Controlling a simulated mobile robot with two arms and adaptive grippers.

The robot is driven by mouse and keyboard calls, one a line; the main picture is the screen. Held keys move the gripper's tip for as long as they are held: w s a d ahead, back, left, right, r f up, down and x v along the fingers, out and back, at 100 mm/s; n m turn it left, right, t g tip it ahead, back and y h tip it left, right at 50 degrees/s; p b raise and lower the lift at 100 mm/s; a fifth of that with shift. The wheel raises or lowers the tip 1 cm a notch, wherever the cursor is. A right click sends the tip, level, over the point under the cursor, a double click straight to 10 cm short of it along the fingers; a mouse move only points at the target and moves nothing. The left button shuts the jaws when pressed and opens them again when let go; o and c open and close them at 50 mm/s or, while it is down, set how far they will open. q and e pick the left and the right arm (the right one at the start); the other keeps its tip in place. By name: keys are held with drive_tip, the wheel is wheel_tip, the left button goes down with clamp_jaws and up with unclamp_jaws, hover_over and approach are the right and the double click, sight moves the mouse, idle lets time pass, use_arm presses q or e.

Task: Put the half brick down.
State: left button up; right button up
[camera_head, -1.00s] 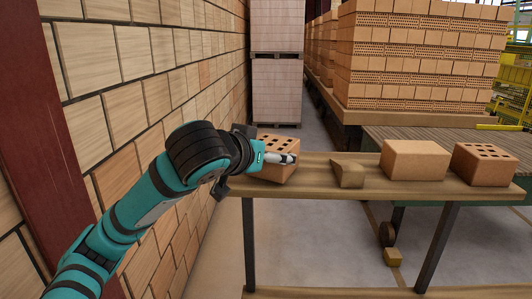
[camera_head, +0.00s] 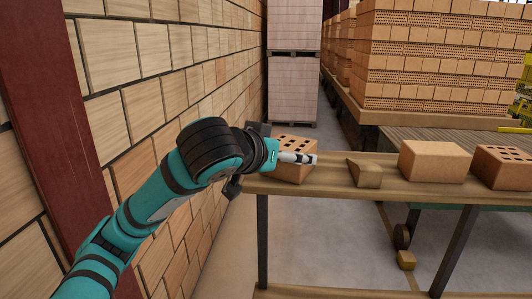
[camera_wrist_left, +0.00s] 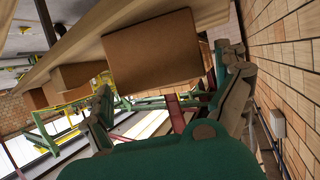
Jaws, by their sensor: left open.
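The half brick, an orange-brown block with holes in its top (camera_head: 293,172), is at the left end of the wooden bench top (camera_head: 330,186). It appears to rest there, turned a little; my gripper hides part of it. My left gripper (camera_head: 250,158) is at its left side. In the left wrist view a plain brown face of the brick (camera_wrist_left: 152,50) shows ahead of the open fingers (camera_wrist_left: 168,78). I cannot tell whether a finger still touches it. My right gripper is not in view.
On the bench to the right are a small wedge-like piece (camera_head: 365,173), a plain block (camera_head: 435,161) and a holed brick (camera_head: 503,167). A brick wall (camera_head: 150,60) runs close on the left. Stacked bricks (camera_head: 440,60) stand behind. The floor beyond the bench's left end is clear.

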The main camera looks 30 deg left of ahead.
use_arm(q)
drive_tip(key=v, duration=1)
drive_tip(key=shift+s+b, duration=0.35)
